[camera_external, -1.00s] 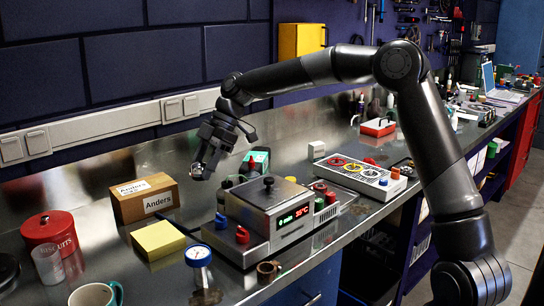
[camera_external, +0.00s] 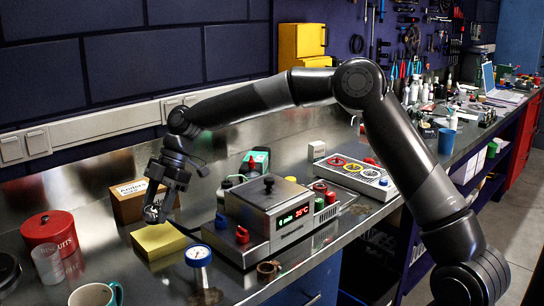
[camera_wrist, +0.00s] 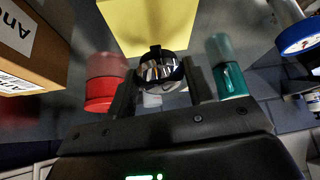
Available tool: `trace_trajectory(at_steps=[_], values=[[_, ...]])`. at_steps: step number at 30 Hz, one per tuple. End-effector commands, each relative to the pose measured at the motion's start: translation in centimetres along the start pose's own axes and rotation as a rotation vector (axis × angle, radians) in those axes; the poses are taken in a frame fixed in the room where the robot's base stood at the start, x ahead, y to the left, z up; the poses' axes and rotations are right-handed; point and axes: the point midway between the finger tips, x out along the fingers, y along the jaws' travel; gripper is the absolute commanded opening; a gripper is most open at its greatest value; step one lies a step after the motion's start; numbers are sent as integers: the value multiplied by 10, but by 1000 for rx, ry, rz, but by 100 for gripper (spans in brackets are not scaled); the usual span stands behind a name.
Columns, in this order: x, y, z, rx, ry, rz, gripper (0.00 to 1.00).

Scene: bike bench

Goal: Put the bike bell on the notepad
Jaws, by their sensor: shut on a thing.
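The bike bell (camera_wrist: 161,70), a shiny domed piece with a black rim, is held between the fingers of my gripper (camera_wrist: 160,92) in the wrist view. In the external view my gripper (camera_external: 160,205) is shut on the bell (camera_external: 153,214), just above the back part of the notepad. The yellow notepad (camera_external: 158,241) lies flat on the bench in front of the cardboard box. It also shows in the wrist view (camera_wrist: 150,22), beyond the bell. Whether the bell touches the notepad is hard to tell; it looks slightly above it.
A cardboard box labelled "Anders" (camera_external: 127,207) stands right behind the notepad.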

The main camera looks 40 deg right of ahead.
Motion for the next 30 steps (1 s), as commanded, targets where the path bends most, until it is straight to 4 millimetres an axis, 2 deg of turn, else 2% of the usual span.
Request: trace_trajectory(at_steps=[8,19,20,27,30], values=[[30,0,20,2,0,-2,25],[34,0,23,1,0,0,25],[34,0,23,1,0,0,50],[34,0,22,1,0,0,69],[34,0,22,1,0,0,69]])
